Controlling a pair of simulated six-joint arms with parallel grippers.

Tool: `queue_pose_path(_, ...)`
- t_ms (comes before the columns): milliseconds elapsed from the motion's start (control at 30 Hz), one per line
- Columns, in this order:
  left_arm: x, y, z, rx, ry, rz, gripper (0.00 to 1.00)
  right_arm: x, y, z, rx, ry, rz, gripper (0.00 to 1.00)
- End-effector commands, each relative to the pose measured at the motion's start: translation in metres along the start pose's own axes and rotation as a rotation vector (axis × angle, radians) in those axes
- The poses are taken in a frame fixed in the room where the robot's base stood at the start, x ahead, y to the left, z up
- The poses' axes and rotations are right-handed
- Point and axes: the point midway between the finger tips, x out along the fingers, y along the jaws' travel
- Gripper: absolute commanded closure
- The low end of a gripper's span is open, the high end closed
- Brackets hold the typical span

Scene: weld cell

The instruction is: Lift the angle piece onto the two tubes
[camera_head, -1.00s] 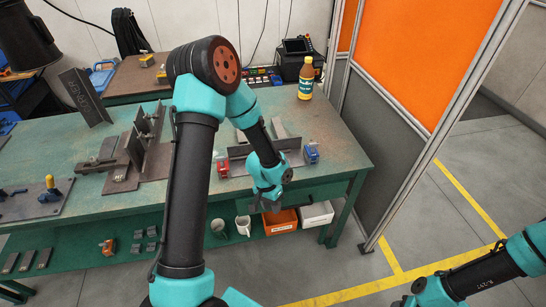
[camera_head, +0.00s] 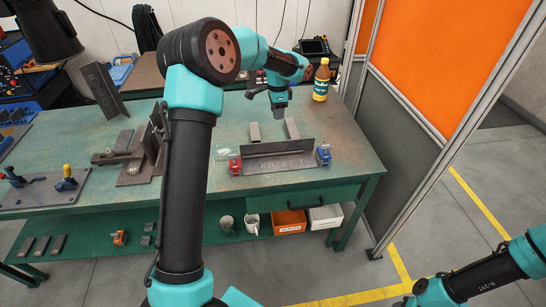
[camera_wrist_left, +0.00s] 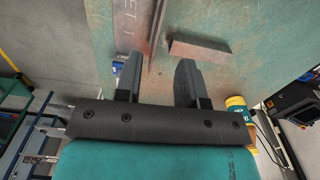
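The angle piece (camera_head: 272,158) is a long dark steel profile with chalk writing, lying on the green bench near its front edge. Two short grey tubes (camera_head: 255,132) and (camera_head: 291,128) stand apart behind it. My left gripper (camera_head: 280,112) is over the bench just behind the tubes, pointing down. In the left wrist view its fingers (camera_wrist_left: 158,80) are apart with nothing between them. That view also shows one tube (camera_wrist_left: 200,48) and part of the angle piece (camera_wrist_left: 135,22). My right gripper is out of view; only its arm shows at lower right.
A red clamp (camera_head: 235,164) and a blue clamp (camera_head: 323,154) stand at the angle piece's ends. A yellow bottle (camera_head: 321,80) stands at the back right of the bench. A steel fixture (camera_head: 140,160) is on the left. A partition (camera_head: 400,110) stands to the right.

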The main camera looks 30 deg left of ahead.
Motion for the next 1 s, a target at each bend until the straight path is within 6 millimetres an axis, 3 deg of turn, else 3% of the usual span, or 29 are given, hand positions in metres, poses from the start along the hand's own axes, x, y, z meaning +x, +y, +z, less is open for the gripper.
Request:
queue_pose_path(133, -0.012, -0.005, -0.003, 0.040, 0.005, -0.005, 0.64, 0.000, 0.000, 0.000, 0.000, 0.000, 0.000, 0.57)
queue_pose_path(467, -0.009, -0.005, -0.003, 0.040, 0.005, -0.005, 0.64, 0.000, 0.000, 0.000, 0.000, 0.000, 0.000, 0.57)
queue_pose_path(667, 0.014, -0.005, -0.003, 0.040, 0.003, -0.003, 0.64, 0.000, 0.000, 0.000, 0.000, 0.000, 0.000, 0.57)
queue_pose_path(1000, 0.072, -0.005, -0.003, 0.040, 0.002, -0.002, 0.64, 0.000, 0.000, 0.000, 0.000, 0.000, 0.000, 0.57)
